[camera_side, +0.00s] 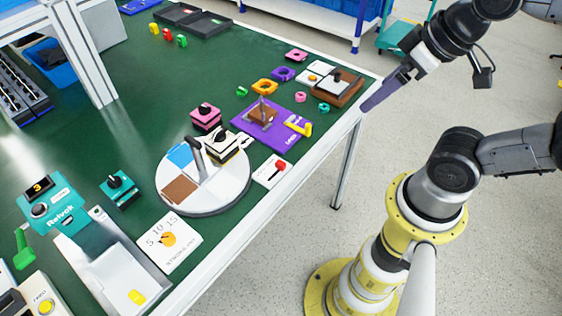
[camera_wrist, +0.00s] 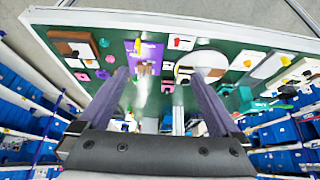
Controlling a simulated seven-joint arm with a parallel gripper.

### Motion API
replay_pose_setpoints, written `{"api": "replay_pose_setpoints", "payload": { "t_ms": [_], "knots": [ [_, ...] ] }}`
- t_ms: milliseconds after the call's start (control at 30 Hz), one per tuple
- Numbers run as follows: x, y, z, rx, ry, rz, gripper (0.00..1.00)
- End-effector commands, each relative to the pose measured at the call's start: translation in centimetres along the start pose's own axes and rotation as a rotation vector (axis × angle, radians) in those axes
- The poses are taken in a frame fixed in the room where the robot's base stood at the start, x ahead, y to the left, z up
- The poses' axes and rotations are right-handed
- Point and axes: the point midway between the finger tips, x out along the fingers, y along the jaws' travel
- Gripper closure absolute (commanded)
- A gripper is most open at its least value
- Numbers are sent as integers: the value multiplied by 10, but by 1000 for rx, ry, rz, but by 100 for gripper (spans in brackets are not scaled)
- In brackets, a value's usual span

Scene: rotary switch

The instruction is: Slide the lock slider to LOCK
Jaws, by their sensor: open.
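My gripper (camera_side: 386,92) is raised off the table's right corner in the side view, well apart from everything on the table. In the wrist view its two fingers (camera_wrist: 160,74) are spread apart with nothing between them. No LOCK lettering is readable, so I cannot tell for sure which part is the lock slider. Possible fixtures are a white plate with a red knob (camera_side: 280,165), a purple plate (camera_side: 252,120) with a yellow handle (camera_side: 299,128), and a brown box (camera_side: 345,91) with a dark knob. The purple plate also shows in the wrist view (camera_wrist: 152,50).
A round white turntable (camera_side: 225,190) with a grey upright handle stands mid-table. A white dial card (camera_side: 172,240), a teal device (camera_side: 52,209) and small coloured blocks and rings lie around. Blue shelving stands behind.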

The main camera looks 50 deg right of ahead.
Motion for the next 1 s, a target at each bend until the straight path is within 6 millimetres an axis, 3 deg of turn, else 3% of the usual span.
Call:
{"api": "replay_pose_setpoints", "payload": {
  "t_ms": [33,100,233,367,567,700,900,1000],
  "knots": [
    [0,0,0,3,0,0,11],
    [-2,0,-5,22,17,0,23],
    [-4,-1,-32,57,33,-4,47],
    [11,-6,-62,74,-16,-11,48],
    [58,-20,-102,80,-137,-19,48],
    [102,-33,-118,70,-238,-18,48],
    [164,-51,-117,36,-382,-10,48],
    [185,-57,-109,19,-439,-5,48]
  ]
}}
